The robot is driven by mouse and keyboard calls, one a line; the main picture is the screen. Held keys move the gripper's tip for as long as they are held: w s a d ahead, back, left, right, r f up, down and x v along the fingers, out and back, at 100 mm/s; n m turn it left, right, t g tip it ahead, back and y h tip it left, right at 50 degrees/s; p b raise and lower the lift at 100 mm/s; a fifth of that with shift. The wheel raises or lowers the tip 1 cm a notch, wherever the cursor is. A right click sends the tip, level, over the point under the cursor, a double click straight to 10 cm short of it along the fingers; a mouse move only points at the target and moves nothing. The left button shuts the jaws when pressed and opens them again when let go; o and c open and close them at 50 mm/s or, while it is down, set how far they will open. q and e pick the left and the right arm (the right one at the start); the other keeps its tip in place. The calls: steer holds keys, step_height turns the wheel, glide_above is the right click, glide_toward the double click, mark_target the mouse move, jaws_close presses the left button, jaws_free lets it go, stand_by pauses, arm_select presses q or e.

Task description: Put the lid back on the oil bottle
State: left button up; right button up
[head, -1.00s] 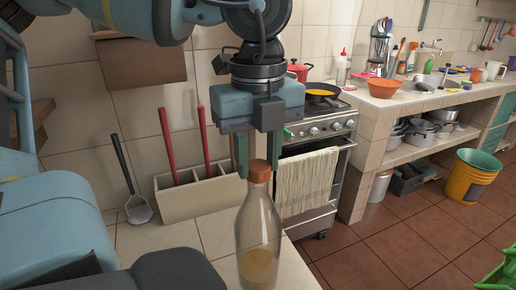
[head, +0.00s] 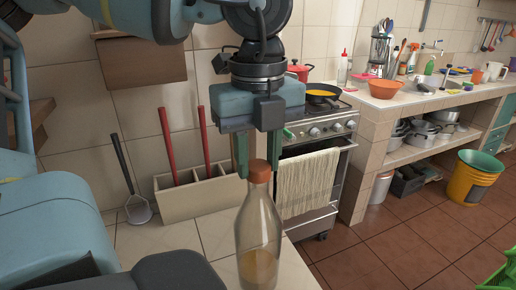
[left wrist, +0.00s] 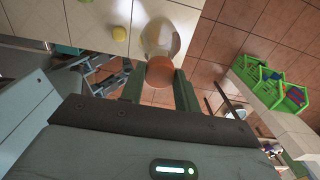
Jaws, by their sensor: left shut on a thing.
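The oil bottle (head: 258,232) stands upright on the tiled counter, clear glass with a little yellow oil at the bottom. Its orange lid (head: 259,171) is at the top of the bottle neck; I cannot tell whether it is fully seated. My left gripper (head: 258,168) points straight down, with its green fingers shut on the lid. In the left wrist view the lid (left wrist: 160,72) sits between the fingertips, with the bottle (left wrist: 160,38) directly beyond it. My right gripper is not in view.
A beige divided holder (head: 200,195) with red-handled tools stands behind the bottle on the left. A ladle-like tool (head: 138,205) leans beside it. A stove (head: 318,125) with a hanging towel stands beyond the counter. Green crates (left wrist: 275,85) show in the left wrist view.

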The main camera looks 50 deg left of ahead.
arm_select(q)
steer(key=shift+f+b, duration=0.15)
steer(key=shift+b, duration=0.25)
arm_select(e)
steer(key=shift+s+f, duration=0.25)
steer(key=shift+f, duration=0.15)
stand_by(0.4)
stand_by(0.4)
arm_select(q)
steer(key=o, duration=1.5)
steer(key=shift+r+p, duration=1.65)
steer(key=shift+r, duration=1.85)
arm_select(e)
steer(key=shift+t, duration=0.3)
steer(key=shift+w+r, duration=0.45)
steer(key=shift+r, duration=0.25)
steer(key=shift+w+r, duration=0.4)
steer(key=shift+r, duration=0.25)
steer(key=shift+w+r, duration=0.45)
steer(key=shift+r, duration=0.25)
arm_select(q)
jaws_close()
